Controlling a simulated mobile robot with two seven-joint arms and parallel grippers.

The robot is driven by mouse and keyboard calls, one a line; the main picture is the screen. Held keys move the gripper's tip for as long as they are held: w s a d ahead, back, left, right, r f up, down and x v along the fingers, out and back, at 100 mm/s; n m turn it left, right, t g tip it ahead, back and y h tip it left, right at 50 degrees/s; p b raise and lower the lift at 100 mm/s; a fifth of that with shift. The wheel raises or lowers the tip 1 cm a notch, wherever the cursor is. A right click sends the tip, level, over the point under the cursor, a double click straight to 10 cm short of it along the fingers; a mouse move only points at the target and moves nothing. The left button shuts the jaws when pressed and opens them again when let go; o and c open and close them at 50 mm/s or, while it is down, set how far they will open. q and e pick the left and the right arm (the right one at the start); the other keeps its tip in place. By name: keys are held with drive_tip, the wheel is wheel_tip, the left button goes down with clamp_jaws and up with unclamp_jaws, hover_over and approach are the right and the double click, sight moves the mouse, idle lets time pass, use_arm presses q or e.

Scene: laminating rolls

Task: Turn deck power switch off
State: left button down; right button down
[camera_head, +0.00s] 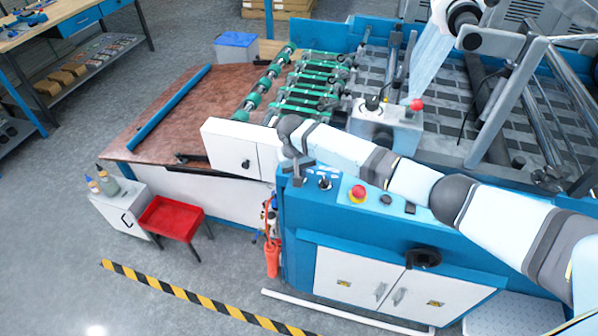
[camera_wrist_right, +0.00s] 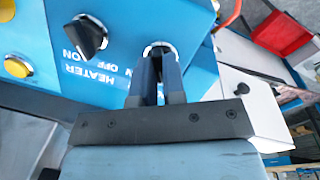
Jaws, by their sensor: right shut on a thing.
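The blue control panel (camera_head: 335,205) of the machine has a row of switches along its top face. My right gripper (camera_wrist_right: 158,70) reaches down to the panel, its dark fingers close together on a switch (camera_wrist_right: 158,47) with a pale round collar. That switch's knob is mostly hidden between the fingers, and its lettering is partly covered, with "OFF" readable beside it. In the head view my right gripper (camera_head: 297,177) is at the panel's left end. My left gripper is not in view.
A black heater knob (camera_wrist_right: 86,37) marked "HEATER" sits beside the gripped switch. A red stop button on yellow (camera_head: 357,193) is farther right on the panel. A white cabinet box (camera_head: 230,146) stands close at the left.

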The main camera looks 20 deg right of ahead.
drive_tip(key=c, duration=1.2)
unclamp_jaws()
drive_tip(key=shift+s+f, duration=0.15)
drive_tip(key=shift+f, duration=0.1)
wheel_tip(320, 180, up, 14)
drive_tip(key=a+b, duration=0.1)
drive_tip(key=shift+a+b, duration=0.25)
drive_tip(key=shift+b, duration=0.15)
drive_tip(key=shift+f, duration=0.1)
drive_tip(key=s+a+f+n+t+y, duration=0.1)
drive_tip(key=s+a+f+t+y, duration=0.15)
drive_tip(key=s+f, duration=0.65)
drive_tip(key=s+a+f+n+t+y, duration=0.2)
drive_tip(key=s+a+f+y, duration=0.3)
drive_tip(key=f, duration=0.6)
drive_tip(key=s+d+t+h, duration=0.1)
drive_tip(key=s+d+t, duration=0.2)
drive_tip(key=s, duration=0.7)
drive_tip(key=s+d+f+t+h, duration=0.1)
drive_tip(key=s+d+t+h, duration=0.1)
drive_tip(key=s+d, duration=0.4)
drive_tip(key=s+t, duration=0.1)
drive_tip(key=s, duration=0.3)
drive_tip(key=shift+s+d+f+n, duration=0.25)
drive_tip(key=shift+d+n, duration=0.1)
drive_tip(key=shift+n, duration=0.05)
